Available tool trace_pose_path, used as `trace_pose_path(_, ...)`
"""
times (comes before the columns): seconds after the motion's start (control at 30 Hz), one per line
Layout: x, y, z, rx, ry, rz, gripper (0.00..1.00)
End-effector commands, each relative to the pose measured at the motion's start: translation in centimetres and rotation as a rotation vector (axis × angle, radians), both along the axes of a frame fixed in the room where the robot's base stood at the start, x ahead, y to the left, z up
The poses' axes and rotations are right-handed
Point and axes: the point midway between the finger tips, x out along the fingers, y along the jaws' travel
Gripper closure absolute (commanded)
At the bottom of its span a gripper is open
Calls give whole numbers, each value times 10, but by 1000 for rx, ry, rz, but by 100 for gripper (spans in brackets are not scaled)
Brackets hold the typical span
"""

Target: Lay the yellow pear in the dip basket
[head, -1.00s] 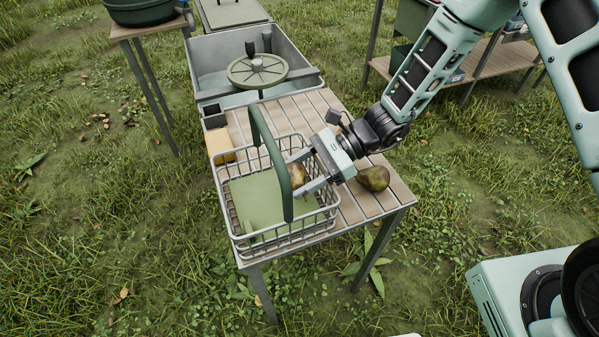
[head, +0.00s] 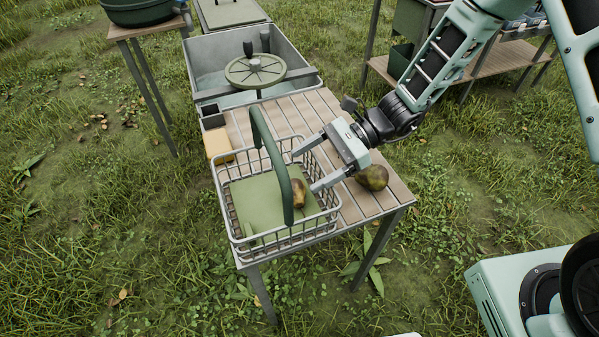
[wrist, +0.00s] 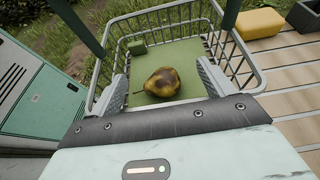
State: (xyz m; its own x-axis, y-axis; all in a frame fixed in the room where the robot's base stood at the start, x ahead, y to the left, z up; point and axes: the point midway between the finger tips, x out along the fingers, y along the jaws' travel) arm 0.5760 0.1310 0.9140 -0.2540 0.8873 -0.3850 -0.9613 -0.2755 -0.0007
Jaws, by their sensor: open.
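The yellow pear (wrist: 162,82), with brown blotches, lies on the green floor of the wire dip basket (head: 243,238). In the head view the pear (head: 299,193) is near the basket's right side, partly behind the dark green handle (head: 272,165). The basket also shows in the wrist view (wrist: 253,72). My gripper (head: 306,170) is open at the basket's right rim, its fingers spread and apart from the pear. In the wrist view the fingers stand to either side of the pear's near end.
A darker green-brown pear (head: 372,178) lies on the slatted table (head: 350,212), right of the basket. A yellow block (head: 218,144) and a dark box (head: 212,117) stand behind the basket. A metal water tub (head: 205,85) with a wheel (head: 256,71) is at the back.

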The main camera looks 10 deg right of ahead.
Motion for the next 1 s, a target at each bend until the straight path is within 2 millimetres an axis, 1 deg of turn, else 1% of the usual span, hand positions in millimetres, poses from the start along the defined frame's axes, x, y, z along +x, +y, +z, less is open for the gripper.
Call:
trace_pose_path(0.03, 5, -11, 4, 1, -4, -4, 19)
trace_pose_path(0.1, 8, -25, 10, 1, -3, -3, 19)
trace_pose_path(0.3, 17, -57, 25, 2, -3, -2, 19)
trace_pose_path(0.43, 21, -69, 31, 2, -1, -1, 19)
trace_pose_path(0.5, 21, -72, 33, 1, -4, 7, 19)
trace_pose_path(0.57, 16, -71, 38, -9, -21, 33, 19)
trace_pose_path(0.67, -3, -61, 51, -52, -99, 149, 19)
trace_pose_path(0.77, -38, -48, 69, -122, -244, 352, 19)
trace_pose_path(0.8, -55, -44, 77, -152, -316, 452, 19)
trace_pose_path(0.83, -67, -42, 82, -175, -374, 527, 19)
trace_pose_path(0.9, -94, -41, 93, -223, -510, 704, 19)
trace_pose_path(1.0, -127, -45, 107, -281, -710, 953, 19)
